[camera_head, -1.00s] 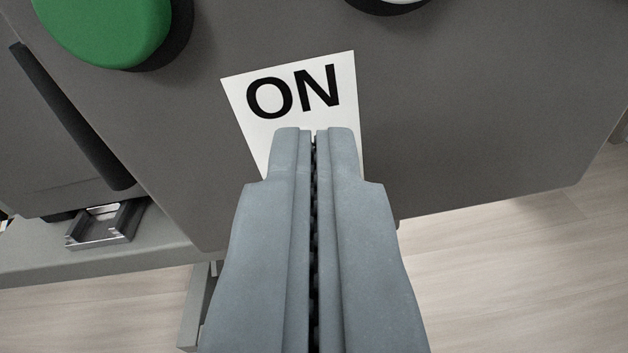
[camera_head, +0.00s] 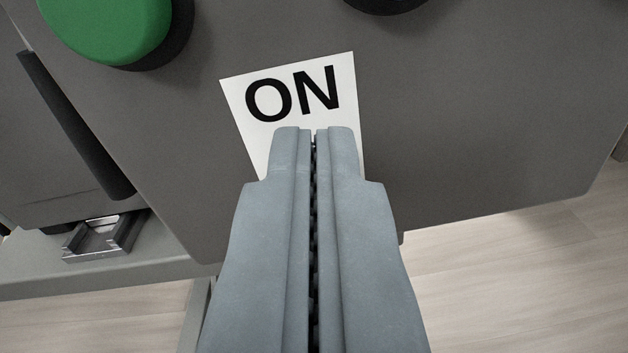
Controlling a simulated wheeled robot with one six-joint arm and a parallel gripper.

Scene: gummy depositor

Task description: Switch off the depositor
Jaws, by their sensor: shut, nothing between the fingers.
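The depositor's grey control panel (camera_head: 480,110) fills most of the view. A white label reading "ON" (camera_head: 290,92) is on it, with its lower part hidden behind my gripper. My gripper (camera_head: 314,132) is shut and empty, its fingertips in front of the label; I cannot tell whether they touch it. A large green button (camera_head: 105,28) with a dark collar is at the upper left, cut off by the top edge. A dark round part (camera_head: 387,5) shows at the top edge, mostly out of view.
A dark bar (camera_head: 75,125) runs along the machine at the left. A small metal bracket (camera_head: 105,238) sits on a grey ledge (camera_head: 150,262) at the lower left. Pale wooden floor (camera_head: 510,280) shows below the panel at the lower right.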

